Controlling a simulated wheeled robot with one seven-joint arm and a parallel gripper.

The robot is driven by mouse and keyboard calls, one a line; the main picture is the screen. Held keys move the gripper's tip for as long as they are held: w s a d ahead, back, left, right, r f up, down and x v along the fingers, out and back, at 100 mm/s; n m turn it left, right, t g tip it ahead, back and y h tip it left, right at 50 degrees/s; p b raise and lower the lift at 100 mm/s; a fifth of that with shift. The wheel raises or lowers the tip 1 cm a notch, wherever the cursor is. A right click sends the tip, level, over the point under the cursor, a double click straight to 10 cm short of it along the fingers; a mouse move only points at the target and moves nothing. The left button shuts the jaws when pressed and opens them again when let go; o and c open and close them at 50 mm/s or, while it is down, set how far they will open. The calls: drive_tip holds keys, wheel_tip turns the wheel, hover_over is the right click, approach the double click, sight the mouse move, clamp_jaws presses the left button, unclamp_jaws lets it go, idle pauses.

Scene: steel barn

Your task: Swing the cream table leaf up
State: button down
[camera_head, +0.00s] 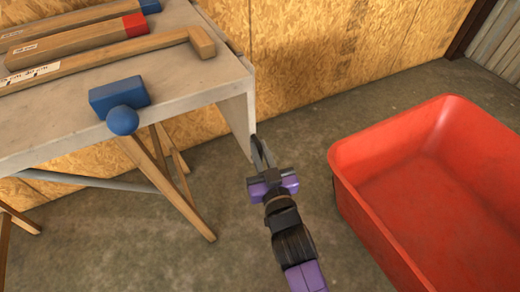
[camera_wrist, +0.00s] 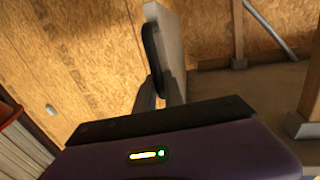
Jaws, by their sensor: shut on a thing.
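The cream table leaf (camera_head: 239,122) hangs down, near upright, from the right end of the pale table (camera_head: 190,75).
Long wooden mallets with red (camera_head: 134,24) and blue ends lie on the table. A blue block (camera_head: 119,96) with a blue ball sits at its front edge. Splayed wooden legs (camera_head: 180,190) stand below. A large red tub (camera_head: 345,190) stands close right of my gripper; a chipboard wall (camera_head: 330,50) is behind.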

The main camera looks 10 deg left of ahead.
drive_tip(key=shift+w+r+p, duration=0.2)
drive_tip(key=shift+r+p, duration=0.3)
drive_tip(key=shift+p, duration=0.15)
drive_tip(key=w+d+r+n+t+p, duration=0.1)
drive_tip(key=w+d+r+n+p, duration=0.1)
drive_tip(key=w+d+n+p, duration=0.3)
drive_tip(key=shift+w+d+r+n+y+p, duration=0.5)
drive_tip(key=shift+d+p, duration=1.45)
drive_tip(key=shift+p, duration=2.15)
drive_tip(key=shift+s+f, duration=0.1)
drive_tip(key=shift+f, duration=0.15)
drive_tip(key=c, duration=1.5)
unclamp_jaws()
drive_tip(key=shift+o, duration=0.2)
drive_tip(key=shift+s, duration=0.1)
